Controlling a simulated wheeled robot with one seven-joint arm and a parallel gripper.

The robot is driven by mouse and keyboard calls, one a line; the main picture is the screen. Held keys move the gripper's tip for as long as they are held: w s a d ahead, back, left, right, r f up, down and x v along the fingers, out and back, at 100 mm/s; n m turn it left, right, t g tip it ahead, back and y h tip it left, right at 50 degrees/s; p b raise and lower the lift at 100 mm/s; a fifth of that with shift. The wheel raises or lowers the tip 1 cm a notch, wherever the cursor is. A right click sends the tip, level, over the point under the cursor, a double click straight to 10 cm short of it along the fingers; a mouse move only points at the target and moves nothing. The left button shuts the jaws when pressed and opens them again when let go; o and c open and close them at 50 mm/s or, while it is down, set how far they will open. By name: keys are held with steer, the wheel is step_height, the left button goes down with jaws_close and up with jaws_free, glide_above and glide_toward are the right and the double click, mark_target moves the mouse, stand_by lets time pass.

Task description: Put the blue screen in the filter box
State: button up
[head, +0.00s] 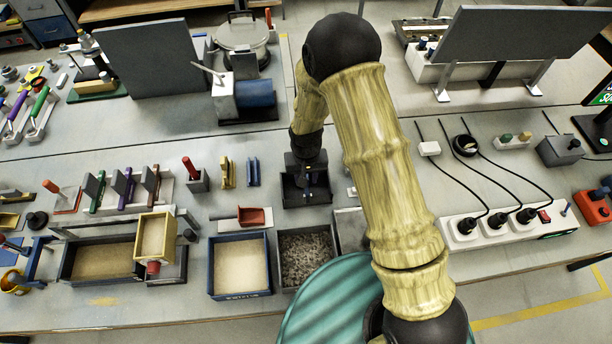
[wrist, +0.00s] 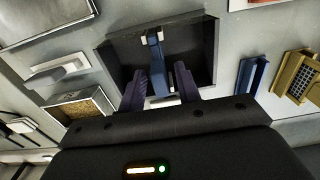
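The filter box is a dark open box (head: 291,192), seen more closely in the wrist view (wrist: 199,50). The blue screen (wrist: 156,66) shows as a narrow blue bar seen edge-on inside the box, with its far end by two small white blocks. My gripper (head: 307,190) is over the box, pointing down. In the wrist view my gripper's fingers (wrist: 160,74) stand either side of the blue screen, with a gap visible on each side, so it looks open. The screen's lower part and how deep it sits are hidden. In the head view the gripper covers the screen.
A blue two-railed holder (head: 252,172) and a yellow holder with mesh (head: 228,173) stand left of the box. A gravel tray (head: 305,232) and a blue-rimmed sand tray (head: 240,236) lie in front. A power strip (head: 508,231) with cables is at right.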

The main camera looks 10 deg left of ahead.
stand_by(0.3)
step_height(320, 180, up, 18)
steer(key=b, duration=0.3)
steer(key=shift+f, duration=0.25)
stand_by(0.5)
steer(key=s+d+m+t, duration=0.1)
steer(key=s+d, duration=0.2)
steer(key=d, duration=0.4)
steer(key=s+d+r+m, duration=0.1)
steer(key=s+d, duration=0.3)
steer(key=d, duration=0.3)
steer(key=s+d+r+m+t, duration=0.1)
steer(key=s+d, duration=0.2)
steer(key=d, duration=0.4)
steer(key=shift+s+d+r+t, duration=0.15)
steer(key=shift+d+t, duration=0.15)
steer(key=shift+d, duration=0.05)
